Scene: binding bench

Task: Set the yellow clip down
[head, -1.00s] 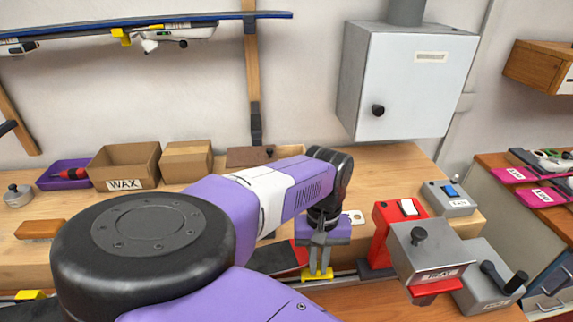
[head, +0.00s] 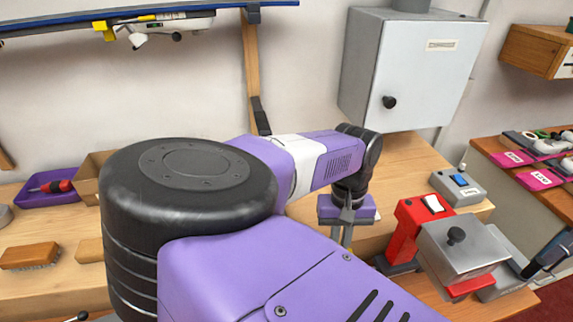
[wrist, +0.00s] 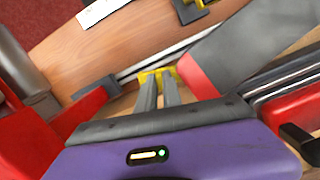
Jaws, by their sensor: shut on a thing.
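The yellow clip (wrist: 145,77) is between the fingertips of my gripper (wrist: 159,82) in the wrist view, which is shut on it. The clip is beside a metal rail (wrist: 185,48); I cannot tell whether it touches the rail or the bench. In the head view my gripper (head: 346,236) points down left of the red machine, and my own arm hides its fingertips and the clip. A second yellow clip (wrist: 189,12) with a dark part lies farther off in the wrist view.
A dark grey piece with a red end (wrist: 205,65) lies close right of the fingers in the wrist view. The red machine with a grey block (head: 462,250) stands right of my gripper. A grey switch box (head: 459,187) is behind it. Bare bench wood (head: 405,165) shows at the back.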

